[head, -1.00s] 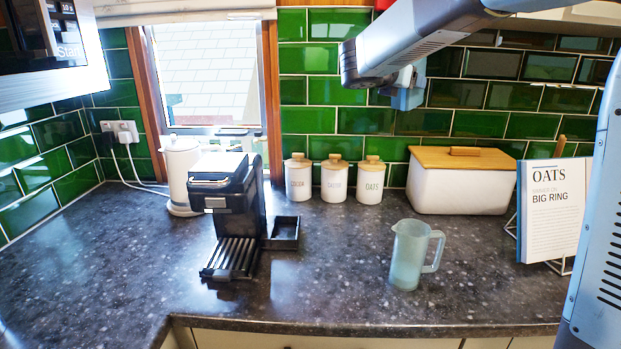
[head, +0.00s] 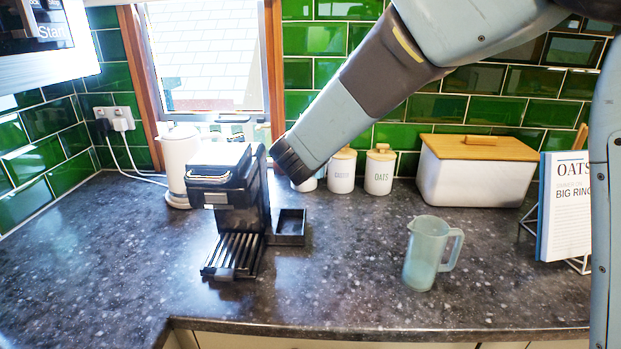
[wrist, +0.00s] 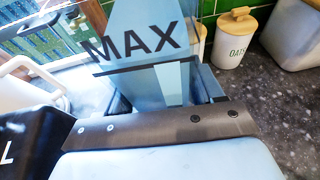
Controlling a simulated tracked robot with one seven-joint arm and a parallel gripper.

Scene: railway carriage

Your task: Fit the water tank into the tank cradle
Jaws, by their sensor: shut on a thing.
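The water tank (wrist: 140,45) shows in the wrist view as a pale blue, see-through panel marked MAX above a dark line. My gripper (wrist: 165,92) is shut on it, with a dark finger at each side. The tank's lower part is hidden. In the head view my wrist reaches down to the right of the black coffee machine (head: 230,190); my fingers and the tank are hidden there. A black, open square holder (head: 290,227), which looks like the tank cradle, sits against the machine's right side and looks empty. The machine's black edge also shows in the wrist view (wrist: 35,145).
A white kettle (head: 178,165) stands left of the machine. Lidded canisters (head: 378,172) stand behind and right of my wrist. A frosted jug (head: 425,260) stands on the right, with a white bread bin (head: 475,180) and book (head: 566,210) beyond. The front counter is mostly clear.

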